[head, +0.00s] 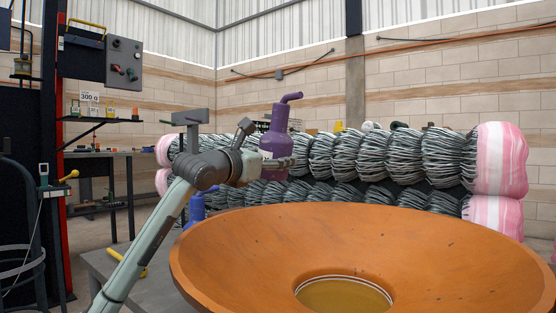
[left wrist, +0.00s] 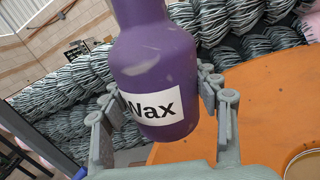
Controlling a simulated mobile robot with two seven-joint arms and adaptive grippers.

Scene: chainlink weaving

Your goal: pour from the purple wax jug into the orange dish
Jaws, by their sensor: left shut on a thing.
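The purple wax jug (head: 277,133) has a bent spout at its top and stands nearly upright in the head view. My left gripper (head: 278,163) is shut on its lower body and holds it up behind the far left rim of the orange dish. In the left wrist view the jug (left wrist: 160,65) shows a white "Wax" label between the two fingers of the gripper (left wrist: 160,108). The wide orange dish (head: 440,240) fills the lower right of the head view, with a yellowish round patch ringed in white at its bottom. My right gripper is not in view.
A grey table (head: 112,262) with a yellow-handled tool (head: 130,262) and a blue bottle (head: 195,208) lies left of the dish. Rolls of chainlink (head: 440,158) with pink-and-white wrapped ends are stacked behind. A control box (head: 123,62) hangs at upper left.

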